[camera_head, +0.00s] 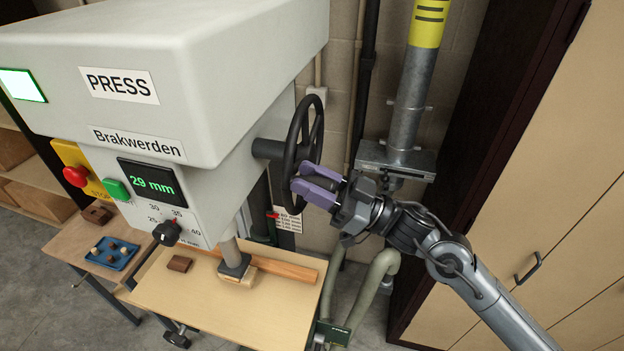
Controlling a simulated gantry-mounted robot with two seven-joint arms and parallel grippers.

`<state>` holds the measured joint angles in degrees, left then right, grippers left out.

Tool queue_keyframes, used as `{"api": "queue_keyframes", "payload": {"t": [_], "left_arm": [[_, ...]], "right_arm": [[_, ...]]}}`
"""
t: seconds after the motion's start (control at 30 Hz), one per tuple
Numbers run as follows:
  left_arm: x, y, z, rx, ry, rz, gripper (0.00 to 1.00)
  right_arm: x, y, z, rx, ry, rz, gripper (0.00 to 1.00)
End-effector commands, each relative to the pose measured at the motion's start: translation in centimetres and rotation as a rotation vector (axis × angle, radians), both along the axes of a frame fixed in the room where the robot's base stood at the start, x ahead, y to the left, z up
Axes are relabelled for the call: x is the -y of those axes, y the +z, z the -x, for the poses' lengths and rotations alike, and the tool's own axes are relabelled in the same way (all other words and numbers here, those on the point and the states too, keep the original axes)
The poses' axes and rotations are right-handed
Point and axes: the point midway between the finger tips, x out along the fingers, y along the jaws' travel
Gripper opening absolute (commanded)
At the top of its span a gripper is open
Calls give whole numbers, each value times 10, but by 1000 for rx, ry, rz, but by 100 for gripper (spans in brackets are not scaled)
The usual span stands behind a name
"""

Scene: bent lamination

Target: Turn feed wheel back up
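The feed wheel (291,150) is a black spoked handwheel on a short shaft at the right side of the grey press (240,60). My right gripper (308,184) is at the lower part of its rim. Its two purple fingers lie on either side of a dark part of the wheel, with little gap showing, and appear closed on it. The display (152,182) reads 29 mm. My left gripper is out of view.
A small brown block (180,263) lies on the table. A blue tray (112,254) with small pieces is at the left. A grey pipe (410,95) with a bracket stands behind my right gripper. Beige cabinets (565,170) fill the right side.

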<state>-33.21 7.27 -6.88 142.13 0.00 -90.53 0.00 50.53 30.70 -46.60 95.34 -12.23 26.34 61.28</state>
Motion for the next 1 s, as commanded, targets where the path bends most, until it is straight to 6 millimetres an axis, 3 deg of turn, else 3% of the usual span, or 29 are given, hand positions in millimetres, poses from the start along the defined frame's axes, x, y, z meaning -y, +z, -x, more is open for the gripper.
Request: {"api": "queue_keyframes", "payload": {"t": [0.03,0.17,0.2,0.57,1.0], "left_arm": [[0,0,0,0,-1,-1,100],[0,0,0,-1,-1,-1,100],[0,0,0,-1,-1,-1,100],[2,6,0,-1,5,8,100],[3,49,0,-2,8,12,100]], "right_arm": [[0,0,0,0,0,0,21],[0,0,0,0,0,0,1],[0,0,0,0,0,0,0],[0,4,-1,-23,1,-6,0],[4,37,-16,-265,-1,-75,0]]}}
